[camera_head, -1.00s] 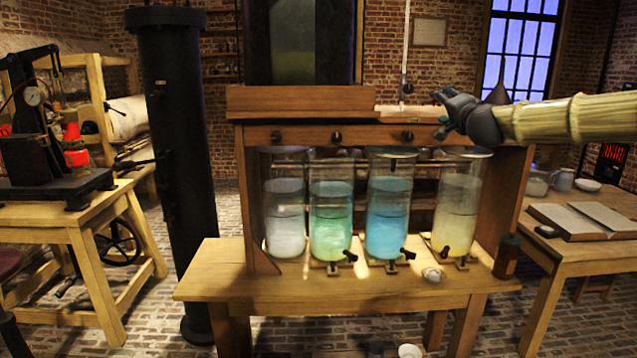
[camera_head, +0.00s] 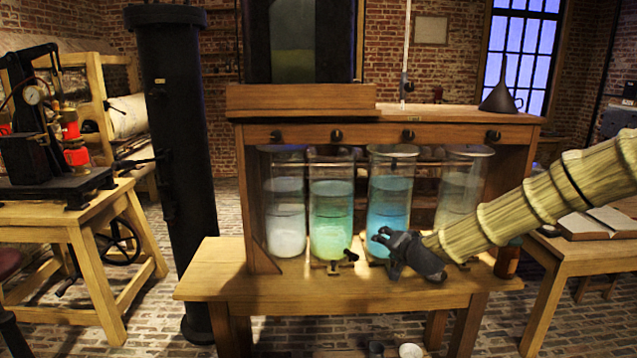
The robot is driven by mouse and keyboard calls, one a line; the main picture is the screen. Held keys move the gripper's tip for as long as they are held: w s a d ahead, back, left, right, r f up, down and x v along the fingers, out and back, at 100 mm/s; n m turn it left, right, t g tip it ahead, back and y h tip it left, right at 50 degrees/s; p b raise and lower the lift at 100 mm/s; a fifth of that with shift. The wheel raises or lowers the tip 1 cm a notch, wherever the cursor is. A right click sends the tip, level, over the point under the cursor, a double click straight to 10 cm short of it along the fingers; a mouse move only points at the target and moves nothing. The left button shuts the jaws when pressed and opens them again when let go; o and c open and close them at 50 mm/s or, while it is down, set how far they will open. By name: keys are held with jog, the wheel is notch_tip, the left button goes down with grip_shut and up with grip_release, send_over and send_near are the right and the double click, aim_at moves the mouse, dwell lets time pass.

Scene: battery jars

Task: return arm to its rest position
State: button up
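My arm (camera_head: 545,200) reaches in from the right edge, a pale ribbed sleeve slanting down to the left. My dark gripper (camera_head: 382,246) is at its end, low in front of the blue jar (camera_head: 389,196), above the wooden bench (camera_head: 330,287). I see nothing clearly held in it; its fingers are too small and dark to tell open from shut. The green jar (camera_head: 331,210) and the clear jar (camera_head: 285,212) stand left of it. The yellowish jar (camera_head: 462,185) is partly hidden behind my arm.
The wooden frame (camera_head: 385,134) rises over the jars, with a dark funnel (camera_head: 500,98) on top. A brown bottle (camera_head: 507,258) stands at the bench's right end. A right-hand table (camera_head: 585,262) holds an open book (camera_head: 600,222). A white cup (camera_head: 411,350) is on the floor.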

jog(key=s+a+f+n+g, duration=0.1)
jog(key=s+f+n+g, duration=0.15)
jog(key=s+f, duration=1.1)
jog(key=s+a+f+n+g, duration=0.15)
jog(key=s+f+g, duration=0.25)
jog(key=s+f, duration=1)
jog(key=s+d+f+n+g, duration=0.1)
jog(key=s+f, duration=0.4)
jog(key=s, duration=0.6)
jog(key=s+d+f+n+g+h, duration=0.1)
jog(key=s+f, duration=0.4)
jog(key=s, duration=0.6)
jog(key=s+d+f+n+g+h, duration=0.1)
jog(key=s+d+f+g, duration=0.2)
jog(key=s, duration=0.8)
jog(key=shift+f+g, duration=0.75)
jog(key=shift+f, duration=0.15)
